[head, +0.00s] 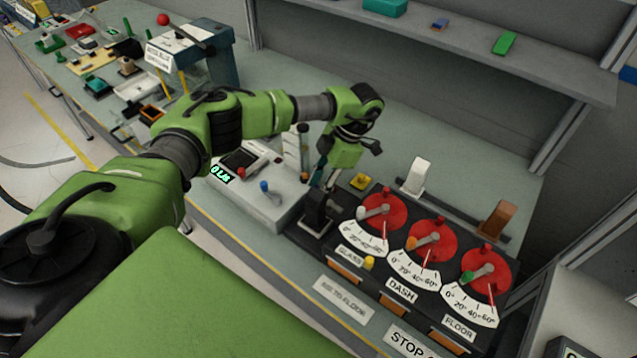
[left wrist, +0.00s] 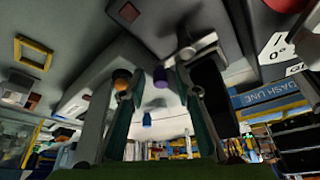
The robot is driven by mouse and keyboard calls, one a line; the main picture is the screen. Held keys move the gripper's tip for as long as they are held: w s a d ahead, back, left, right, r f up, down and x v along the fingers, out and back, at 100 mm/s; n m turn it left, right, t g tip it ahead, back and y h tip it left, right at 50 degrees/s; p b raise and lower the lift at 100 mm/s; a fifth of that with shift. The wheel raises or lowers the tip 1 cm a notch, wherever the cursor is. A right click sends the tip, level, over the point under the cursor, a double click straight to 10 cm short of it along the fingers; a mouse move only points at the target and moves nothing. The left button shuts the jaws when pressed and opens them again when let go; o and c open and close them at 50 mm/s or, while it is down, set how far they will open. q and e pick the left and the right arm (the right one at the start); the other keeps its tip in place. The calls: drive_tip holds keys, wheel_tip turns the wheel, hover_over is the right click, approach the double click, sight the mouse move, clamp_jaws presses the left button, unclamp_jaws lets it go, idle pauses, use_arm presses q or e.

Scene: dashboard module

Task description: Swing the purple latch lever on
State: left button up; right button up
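The purple knob of the latch lever (left wrist: 160,77) shows in the left wrist view, between the tips of my left gripper's fingers. A visible gap separates the fingers, so the gripper (left wrist: 153,84) is open. Whether either finger touches the knob I cannot tell. In the head view my left gripper (head: 326,178) points down between the grey console and the black dial panel. There the lever is hidden or too small to make out. My right gripper is in neither view.
The black dial panel (head: 345,258) with three red dials lies right of my gripper. The grey console (head: 245,196) with a blue-knobbed lever (head: 265,187) lies left. White (head: 417,175) and brown (head: 496,219) upright paddles stand behind the dials. A shelf (head: 470,50) runs above the bench.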

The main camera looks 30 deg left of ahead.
use_arm(q)
clamp_jaws()
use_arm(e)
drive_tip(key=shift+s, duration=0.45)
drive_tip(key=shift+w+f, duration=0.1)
